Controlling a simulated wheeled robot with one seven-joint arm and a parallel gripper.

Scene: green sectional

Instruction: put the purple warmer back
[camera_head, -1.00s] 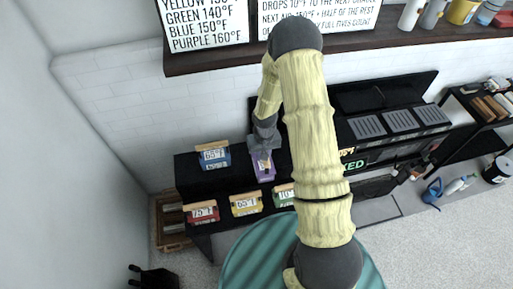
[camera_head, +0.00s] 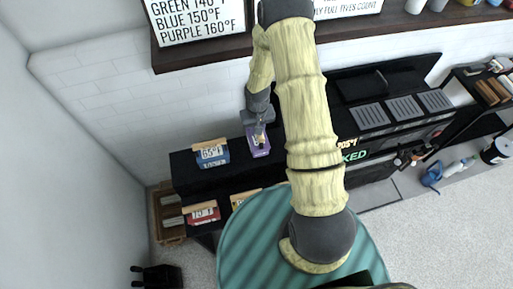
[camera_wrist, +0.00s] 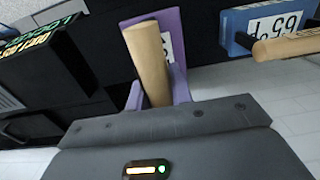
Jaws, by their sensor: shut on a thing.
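The purple warmer (camera_head: 257,142) is in my gripper (camera_head: 259,126), at the upper tier of the black rack, right of the blue warmer. In the wrist view the purple warmer (camera_wrist: 176,50) has a wooden handle (camera_wrist: 150,62) pointing toward the camera and a partly hidden white label. My gripper is shut on it; the finger contact is hard to make out. Whether the warmer touches the rack is not clear.
The blue warmer (camera_head: 212,153) sits on the upper tier, left of the purple one. A red warmer (camera_head: 203,212) and a yellow warmer (camera_head: 244,196) are on the lower tier. A black machine with grey vents (camera_head: 370,115) stands to the right. A wall shelf (camera_head: 200,53) hangs above.

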